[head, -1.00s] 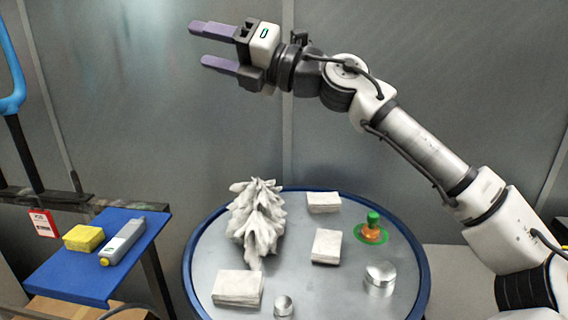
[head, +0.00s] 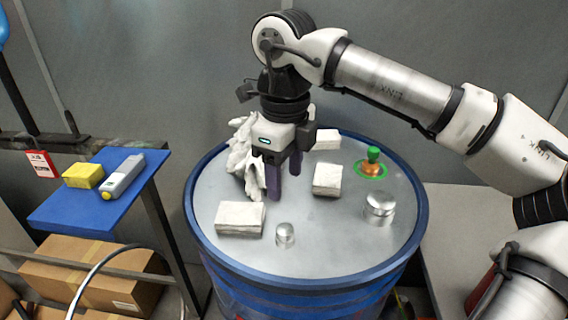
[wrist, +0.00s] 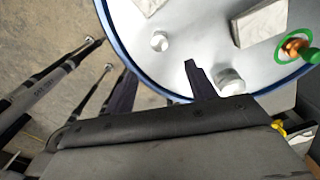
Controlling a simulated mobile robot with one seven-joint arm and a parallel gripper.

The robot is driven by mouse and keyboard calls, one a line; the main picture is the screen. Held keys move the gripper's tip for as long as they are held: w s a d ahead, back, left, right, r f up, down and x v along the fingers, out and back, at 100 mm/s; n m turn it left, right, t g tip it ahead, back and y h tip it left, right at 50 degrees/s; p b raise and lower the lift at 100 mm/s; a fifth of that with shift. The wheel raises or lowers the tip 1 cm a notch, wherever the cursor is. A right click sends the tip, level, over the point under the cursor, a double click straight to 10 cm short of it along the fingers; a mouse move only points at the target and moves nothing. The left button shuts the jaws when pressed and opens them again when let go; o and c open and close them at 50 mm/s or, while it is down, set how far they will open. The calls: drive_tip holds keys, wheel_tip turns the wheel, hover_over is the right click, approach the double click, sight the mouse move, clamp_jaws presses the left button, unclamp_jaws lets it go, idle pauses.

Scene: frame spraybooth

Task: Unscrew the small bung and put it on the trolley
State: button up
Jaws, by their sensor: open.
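The small silver bung (head: 285,235) stands on the grey lid of the blue drum (head: 330,250), near its front edge. It also shows in the wrist view (wrist: 159,40). My gripper (head: 283,190) is open and empty and points down over the lid. In the head view it is above and behind the small bung, apart from it. Its fingers also show in the wrist view (wrist: 160,85). A larger silver bung (head: 379,207) stands further right on the lid. The trolley with its blue top (head: 90,208) is at the left.
White cloth pads (head: 240,218) and a crumpled white cloth (head: 243,155), partly behind my gripper, lie on the lid. A green and orange fitting (head: 372,163) stands at the back right. The trolley top holds a yellow sponge (head: 83,175) and a grey bottle (head: 122,177); its front part is bare.

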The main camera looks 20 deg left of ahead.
sight(285, 229)
wheel_tip(285, 229, down, 12)
drive_tip(key=shift+f+p, duration=0.15)
drive_tip(key=shift+p, duration=0.7)
drive_tip(key=c, duration=1)
drive_tip(key=shift+o, duration=1.3)
drive_tip(key=shift+c, duration=1.1)
drive_tip(key=n+b, duration=0.1)
drive_tip(key=n, duration=0.2)
drive_tip(key=shift+f+b, duration=0.1)
drive_tip(key=shift+b, duration=0.25)
drive_tip(key=shift+n, duration=0.8)
